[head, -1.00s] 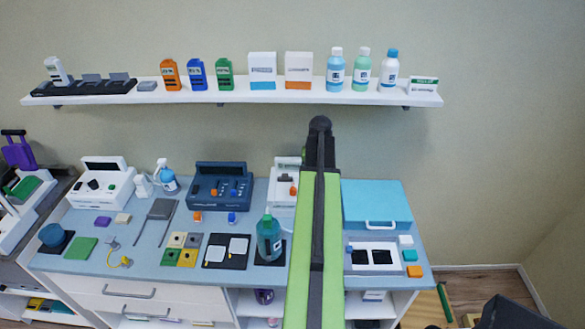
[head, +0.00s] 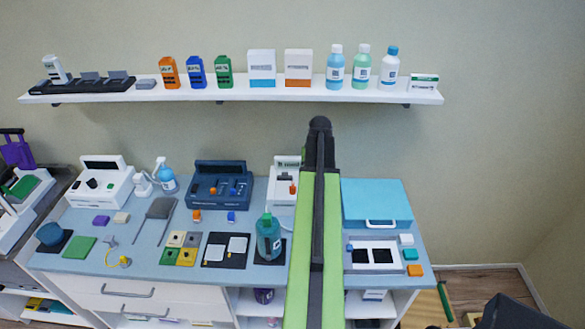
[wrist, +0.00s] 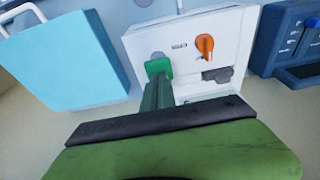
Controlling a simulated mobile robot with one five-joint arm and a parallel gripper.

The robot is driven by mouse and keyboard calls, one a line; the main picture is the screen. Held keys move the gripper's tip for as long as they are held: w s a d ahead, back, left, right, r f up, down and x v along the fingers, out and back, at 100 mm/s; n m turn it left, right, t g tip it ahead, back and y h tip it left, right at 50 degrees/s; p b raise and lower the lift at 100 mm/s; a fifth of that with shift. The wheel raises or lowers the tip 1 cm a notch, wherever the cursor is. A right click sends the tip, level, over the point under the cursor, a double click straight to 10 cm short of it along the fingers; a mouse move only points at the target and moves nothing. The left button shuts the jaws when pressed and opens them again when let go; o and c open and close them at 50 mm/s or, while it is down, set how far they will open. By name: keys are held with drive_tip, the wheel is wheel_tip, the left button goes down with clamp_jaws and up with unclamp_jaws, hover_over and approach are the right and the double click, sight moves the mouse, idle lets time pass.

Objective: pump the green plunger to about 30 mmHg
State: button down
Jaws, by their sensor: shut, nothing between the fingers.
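The white pump unit (wrist: 205,45) with an orange knob (wrist: 204,46) shows in the wrist view. A bright green piece, apparently the green plunger (wrist: 158,66), stands at its near left part. My gripper (wrist: 156,84) is shut with nothing between its fingers. Its dark green tip lies right at the green piece in the picture; I cannot tell whether they touch. In the head view the pump unit (head: 284,186) is partly hidden behind my green arm, and the plunger and my gripper are hidden. No pressure reading is legible.
A light blue case (head: 376,203) stands right of the pump unit. A dark blue device (head: 219,185) stands left of it. A green bottle (head: 269,238) stands in front, close to my arm. A loaded shelf (head: 235,94) runs above the bench.

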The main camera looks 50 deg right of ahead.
drive_tip(key=shift+f+b, duration=1.7)
drive_tip(key=shift+f, duration=0.15)
wheel_tip(320, 180, up, 5)
drive_tip(key=p, duration=0.5)
drive_tip(key=shift+f, duration=0.15)
drive_tip(key=shift+f+b, duration=2.35)
drive_tip(key=shift+b, duration=0.15)
drive_tip(key=shift+r+p, duration=2.35)
drive_tip(key=shift+f+b, duration=1.95)
drive_tip(key=shift+f, duration=0.05)
wheel_tip(320, 180, up, 4)
drive_tip(key=p, duration=0.4)
drive_tip(key=shift+r, duration=0.1)
